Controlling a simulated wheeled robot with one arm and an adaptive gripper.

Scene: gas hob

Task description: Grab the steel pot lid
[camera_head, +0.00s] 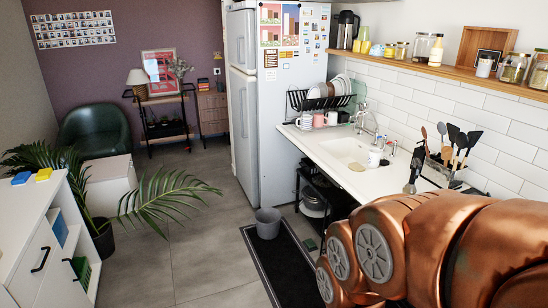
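I cannot make out the steel pot lid or the hob in the head view. My copper-coloured arm fills the lower right and hides the right part of the counter. My gripper cannot be made out; it seems to be hidden behind the arm. A narrow dark shape (411,172) rises just above the arm, and I cannot tell what it is. Dark and metallic cookware (314,197) stands on a black rack under the counter, but no lid can be told apart there.
The white counter (325,143) holds a sink (347,150), a dish rack (318,100) and utensils (455,142). A wooden shelf (455,72) with jars runs above. A grey bin (267,222) stands on a dark mat (277,262). A plant (160,200) leans over the floor; grey floor (200,235) is clear between.

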